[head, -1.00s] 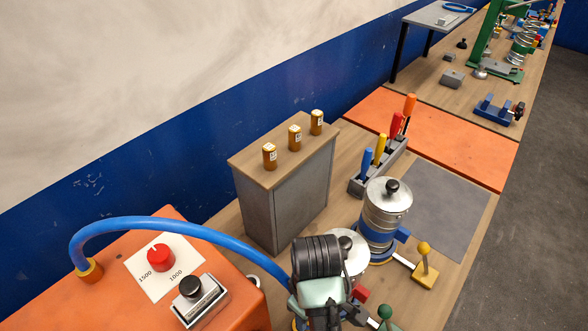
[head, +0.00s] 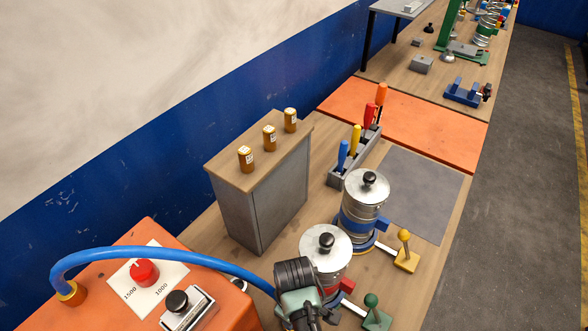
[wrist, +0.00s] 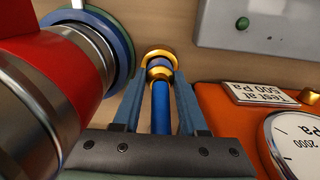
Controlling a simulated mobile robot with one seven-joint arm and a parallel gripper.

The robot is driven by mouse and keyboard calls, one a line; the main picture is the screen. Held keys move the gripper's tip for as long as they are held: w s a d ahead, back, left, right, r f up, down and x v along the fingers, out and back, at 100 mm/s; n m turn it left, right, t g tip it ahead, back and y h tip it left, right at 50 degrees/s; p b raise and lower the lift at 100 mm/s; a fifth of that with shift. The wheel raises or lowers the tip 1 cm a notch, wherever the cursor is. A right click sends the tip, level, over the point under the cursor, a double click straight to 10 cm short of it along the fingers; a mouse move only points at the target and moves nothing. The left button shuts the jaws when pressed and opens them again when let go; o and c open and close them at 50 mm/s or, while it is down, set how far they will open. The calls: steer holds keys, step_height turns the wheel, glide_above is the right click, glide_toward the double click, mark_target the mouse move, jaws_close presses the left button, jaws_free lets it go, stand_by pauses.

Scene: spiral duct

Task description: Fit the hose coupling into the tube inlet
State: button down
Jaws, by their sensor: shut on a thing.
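The blue hose (head: 170,256) arches from an orange machine to my gripper (head: 298,300). In the wrist view my gripper (wrist: 160,82) is shut on the hose coupling (wrist: 160,73), a yellow end piece with a dark band on the blue hose (wrist: 161,108). A gold ring (wrist: 158,54) lies just beyond the coupling and roughly in line with it. I cannot tell whether it is the tube inlet, or whether the two touch. A metal tube with a red band (wrist: 62,62) stands close on the left. In the head view my arm hides the coupling.
The orange machine (head: 100,295) carries a red knob (head: 144,272); its gauge (wrist: 297,143) is close on the right in the wrist view. A blue-banded tube (head: 365,205) stands behind the red-banded one (head: 325,252). A grey cabinet (head: 245,205) and screwdriver rack (head: 353,165) stand farther back.

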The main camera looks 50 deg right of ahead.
steer(key=shift+w+f, duration=0.1)
steer(key=shift+f, duration=0.15)
steer(key=shift+c, duration=2.2)
jaws_free()
step_height(320, 180, up, 13)
steer(key=shift+f+b, duration=0.2)
steer(key=shift+b, duration=0.2)
